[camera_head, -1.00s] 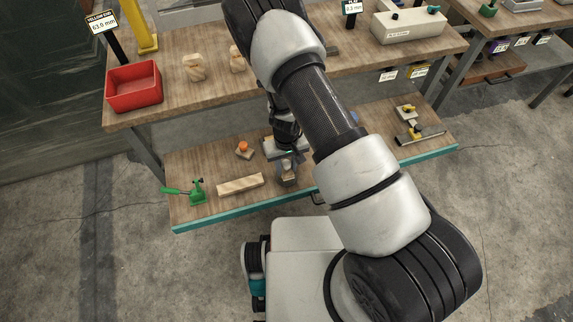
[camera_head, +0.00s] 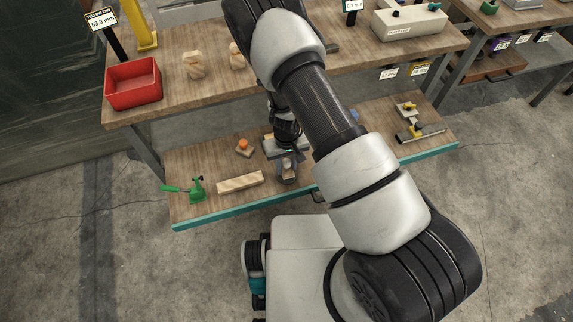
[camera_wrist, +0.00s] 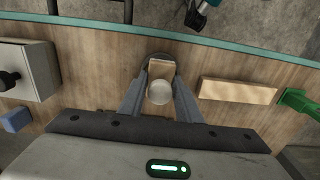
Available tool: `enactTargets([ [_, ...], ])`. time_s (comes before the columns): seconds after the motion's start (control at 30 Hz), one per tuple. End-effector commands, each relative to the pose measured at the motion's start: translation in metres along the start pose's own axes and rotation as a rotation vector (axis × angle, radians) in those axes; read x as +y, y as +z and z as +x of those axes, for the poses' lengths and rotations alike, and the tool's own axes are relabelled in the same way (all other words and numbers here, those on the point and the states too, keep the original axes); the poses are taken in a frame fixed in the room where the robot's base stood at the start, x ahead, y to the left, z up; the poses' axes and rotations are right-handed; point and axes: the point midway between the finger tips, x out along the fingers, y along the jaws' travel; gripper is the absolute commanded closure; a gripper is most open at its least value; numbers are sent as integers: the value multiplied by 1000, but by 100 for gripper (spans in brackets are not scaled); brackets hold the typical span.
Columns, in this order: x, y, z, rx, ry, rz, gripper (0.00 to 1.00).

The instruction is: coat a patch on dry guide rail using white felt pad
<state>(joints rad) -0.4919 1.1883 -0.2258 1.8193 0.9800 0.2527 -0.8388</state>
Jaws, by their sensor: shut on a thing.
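My gripper (camera_wrist: 160,92) points down over the lower shelf board, near its front edge. Its two fingers are shut on a small pad with a pale round knob and a wooden block, taken as the white felt pad (camera_wrist: 160,69). The knob sits between the fingers. The pad's underside is hidden, so I cannot see its felt face or whether it touches the board. In the head view the pad (camera_head: 289,177) shows just below my gripper (camera_head: 288,166). I cannot make out for certain which thing is the dry guide rail.
A pale wooden bar (camera_head: 240,183) and a green clamp (camera_head: 195,188) lie left of my gripper in the head view. An orange-knobbed block (camera_head: 243,148) stands behind. A red bin (camera_head: 134,84) is on the upper board. My arm hides part of the shelf.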

Motion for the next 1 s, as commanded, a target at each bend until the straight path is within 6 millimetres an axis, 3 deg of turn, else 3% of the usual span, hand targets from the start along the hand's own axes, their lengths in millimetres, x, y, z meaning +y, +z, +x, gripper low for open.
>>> enactTargets([
  [1.0,0,0,9,0,0,0,87],
])
